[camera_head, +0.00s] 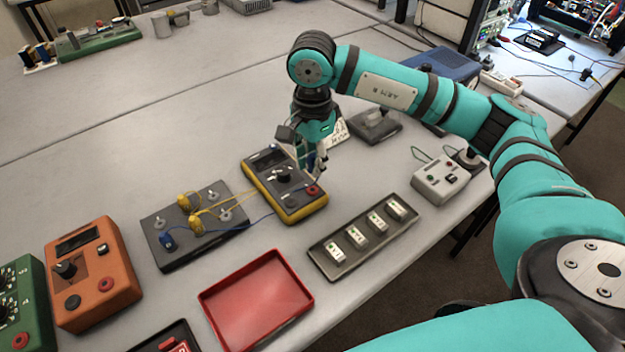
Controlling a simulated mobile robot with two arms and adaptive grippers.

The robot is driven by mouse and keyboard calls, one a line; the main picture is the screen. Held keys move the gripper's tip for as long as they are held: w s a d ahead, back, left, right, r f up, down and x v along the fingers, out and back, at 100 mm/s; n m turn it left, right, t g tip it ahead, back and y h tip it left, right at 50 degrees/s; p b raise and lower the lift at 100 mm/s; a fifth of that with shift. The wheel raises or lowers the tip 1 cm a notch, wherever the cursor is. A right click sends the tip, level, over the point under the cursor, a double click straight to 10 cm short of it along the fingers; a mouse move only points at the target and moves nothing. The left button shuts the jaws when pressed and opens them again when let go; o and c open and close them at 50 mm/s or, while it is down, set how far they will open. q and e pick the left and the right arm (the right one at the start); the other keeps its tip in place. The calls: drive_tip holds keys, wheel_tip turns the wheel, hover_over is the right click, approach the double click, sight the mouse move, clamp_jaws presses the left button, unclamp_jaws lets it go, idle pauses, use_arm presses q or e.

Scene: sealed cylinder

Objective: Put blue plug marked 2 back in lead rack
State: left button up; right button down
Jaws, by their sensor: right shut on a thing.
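My right gripper (316,164) points down over the right edge of the yellow multimeter (289,205). It is shut on a blue plug, mostly hidden between its fingers; its number cannot be read. A blue lead (262,217) runs from near the multimeter to another blue plug (168,241) on the left part of the dark lead rack (178,260). The rack has several metal posts. Two yellow plugs (184,202) (196,226) sit on it, with yellow leads running to the multimeter. My left gripper is not in view.
A red tray (211,309) is empty in front of the rack. A dark tray (331,267) with several small white modules lies to the right. An orange box (120,290) stands left of the rack, and a grey control box (446,186) stands right.

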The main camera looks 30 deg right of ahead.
drive_tip(key=s+a+f+n, duration=0.1)
drive_tip(key=s+a+n, duration=0.1)
drive_tip(key=s+n, duration=0.3)
drive_tip(key=s+a+f+n, duration=0.1)
drive_tip(key=s+n, duration=0.4)
drive_tip(key=n, duration=0.6)
drive_tip(key=shift+s+a+f, duration=0.3)
drive_tip(key=shift+a, duration=0.45)
